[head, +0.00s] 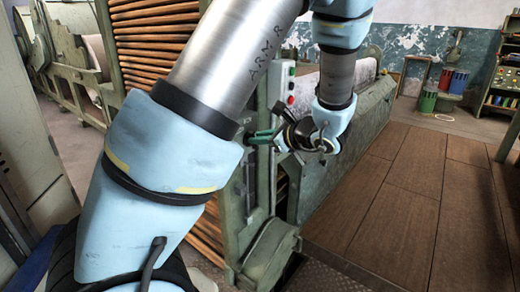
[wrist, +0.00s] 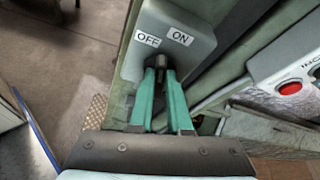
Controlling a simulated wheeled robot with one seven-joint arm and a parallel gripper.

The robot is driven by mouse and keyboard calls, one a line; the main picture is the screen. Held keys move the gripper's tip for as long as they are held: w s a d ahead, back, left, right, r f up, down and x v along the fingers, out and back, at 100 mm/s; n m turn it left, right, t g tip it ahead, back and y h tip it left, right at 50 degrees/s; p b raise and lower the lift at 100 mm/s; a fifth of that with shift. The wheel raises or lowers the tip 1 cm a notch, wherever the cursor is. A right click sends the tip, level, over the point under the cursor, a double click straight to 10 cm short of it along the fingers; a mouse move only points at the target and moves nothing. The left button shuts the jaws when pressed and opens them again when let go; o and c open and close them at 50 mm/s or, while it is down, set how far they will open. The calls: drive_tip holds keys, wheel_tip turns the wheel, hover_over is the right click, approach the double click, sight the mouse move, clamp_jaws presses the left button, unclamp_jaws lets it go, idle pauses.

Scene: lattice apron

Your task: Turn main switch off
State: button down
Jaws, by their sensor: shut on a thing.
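The main switch is a grey box (wrist: 165,15) in the wrist view, with an OFF label (wrist: 147,39) on the left and an ON label (wrist: 180,37) on the right. A dark switch handle (wrist: 161,60) stands just below the labels, between them. My gripper (wrist: 161,72) has its two green fingers shut on the handle, whose lower part they hide. Which setting the handle is at I cannot tell. In the head view my gripper (head: 258,137) reaches left to the green machine post, and the switch is mostly hidden behind my arm.
A control box with a red button (wrist: 290,88) is right of the switch; its panel (head: 284,85) also shows in the head view. A green machine frame (head: 240,245) stands close below my gripper. The wooden floor (head: 410,210) at right is clear.

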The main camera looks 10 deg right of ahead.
drive_tip(key=n+t+b, duration=0.1)
drive_tip(key=n+b, duration=0.1)
drive_tip(key=b, duration=0.4)
drive_tip(key=f+n+t+h+b, duration=0.1)
drive_tip(key=n+b, duration=0.1)
drive_tip(key=b, duration=0.4)
drive_tip(key=s+a+f+n+t+b, duration=0.1)
drive_tip(key=n+b, duration=0.1)
drive_tip(key=b, duration=0.3)
drive_tip(key=shift+f+h+b, duration=0.1)
drive_tip(key=shift+h+b, duration=0.3)
drive_tip(key=n+t+b, duration=0.1)
drive_tip(key=n+b, duration=0.2)
drive_tip(key=b, duration=0.6)
drive_tip(key=shift+f+n+t, duration=0.15)
drive_tip(key=shift+n+t, duration=0.15)
drive_tip(key=shift+t, duration=0.1)
drive_tip(key=n+b, duration=0.1)
drive_tip(key=b, duration=0.2)
drive_tip(key=shift+t, duration=0.3)
drive_tip(key=shift+r, duration=0.25)
drive_tip(key=c, duration=0.9)
unclamp_jaws()
drive_tip(key=shift+o, duration=0.2)
drive_tip(key=p+v, duration=0.1)
drive_tip(key=v, duration=0.9)
drive_tip(key=shift+s+d+p, duration=0.2)
drive_tip(key=shift+s+p, duration=0.1)
drive_tip(key=shift+s, duration=0.05)
